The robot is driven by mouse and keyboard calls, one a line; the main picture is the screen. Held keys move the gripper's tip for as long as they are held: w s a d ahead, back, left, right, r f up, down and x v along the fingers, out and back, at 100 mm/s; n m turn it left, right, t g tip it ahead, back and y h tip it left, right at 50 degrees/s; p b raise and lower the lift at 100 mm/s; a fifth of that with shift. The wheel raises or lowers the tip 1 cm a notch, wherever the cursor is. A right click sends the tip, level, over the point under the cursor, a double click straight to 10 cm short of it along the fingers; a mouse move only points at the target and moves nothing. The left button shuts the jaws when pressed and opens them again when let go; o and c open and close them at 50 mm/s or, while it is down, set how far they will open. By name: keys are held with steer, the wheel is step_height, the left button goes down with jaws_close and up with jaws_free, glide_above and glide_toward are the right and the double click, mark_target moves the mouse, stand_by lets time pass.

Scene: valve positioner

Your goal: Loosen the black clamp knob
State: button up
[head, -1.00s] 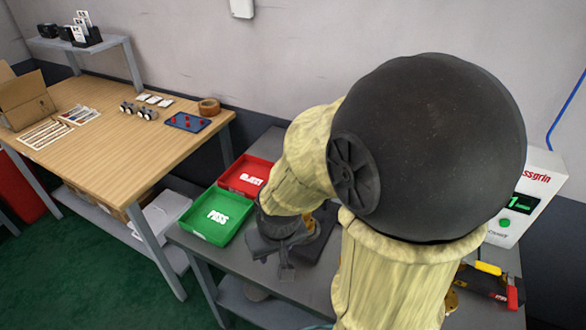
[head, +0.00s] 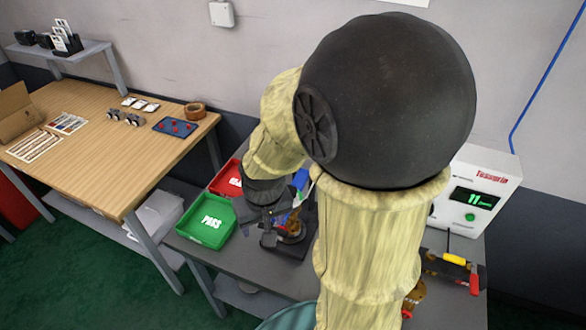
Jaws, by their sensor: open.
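My arm reaches over the grey bench, and its large dark joint blocks much of the head view. My gripper (head: 268,218) is a small dark shape below the wrist, open, pointing down at the fixture. The fixture is a dark base plate (head: 285,247) with brass-coloured parts (head: 293,229) and a blue part (head: 300,179) behind. The gripper overlaps the fixture in this view; I cannot tell whether they touch. I cannot make out the black clamp knob; it may be hidden by the gripper or arm.
A green PASS tray (head: 207,222) and a partly hidden red tray (head: 226,181) stand left of the fixture. A white tester (head: 474,194) with a lit display is at the right. Tools with red and yellow handles (head: 455,260) lie before it. A wooden table (head: 100,165) stands left.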

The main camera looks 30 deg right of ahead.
step_height(320, 180, up, 4)
steer(key=w+d+m+p, duration=0.1)
steer(key=w+m+p, duration=0.1)
steer(key=w, duration=0.1)
step_height(320, 180, up, 7)
steer(key=m+g+y, duration=0.3)
steer(key=m+y, duration=0.1)
steer(key=m, duration=0.8)
glide_above(292, 188)
steer(key=w+d, duration=0.2)
steer(key=d, duration=0.5)
steer(key=shift+s+a+f, duration=0.1)
steer(key=shift+a+f, duration=0.05)
steer(key=shift+a, duration=0.1)
steer(key=x, duration=0.5)
steer(key=p+x, duration=0.1)
steer(key=x, duration=0.5)
steer(key=p+x, duration=0.1)
steer(key=x, duration=0.5)
steer(key=shift+s+a+f, duration=0.1)
steer(key=shift+s+a, duration=0.2)
steer(key=shift+s, duration=0.05)
steer(key=c, duration=1)
